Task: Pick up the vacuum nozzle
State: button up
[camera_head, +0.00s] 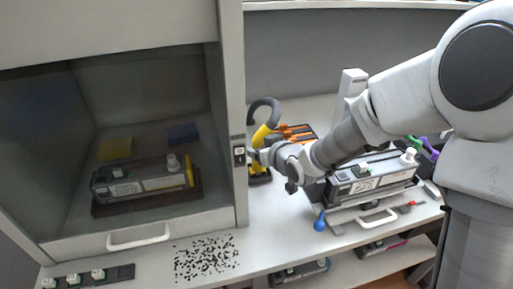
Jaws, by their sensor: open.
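The vacuum nozzle (262,133) is yellow, with a dark grey curved hose (264,105) arching from its top. It stands upright at a dark base (259,179) on the white counter, just right of the cabinet's side post. My gripper (256,156) reaches in from the right, level with the nozzle's lower part. It is open, and its fingers overlap the nozzle in the picture. I cannot tell whether the fingers are around it or only in front of it. Part of the nozzle is hidden behind my gripper.
A glass-fronted cabinet (228,130) on the left holds a toner cartridge (137,182), a yellow block and a blue block. Black specks (206,259) lie on the counter in front. Another cartridge (375,183) sits right, below my arm, near a blue bulb (320,222) and orange-handled tools (297,134).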

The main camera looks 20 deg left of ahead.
grip_shut()
dwell(0.3)
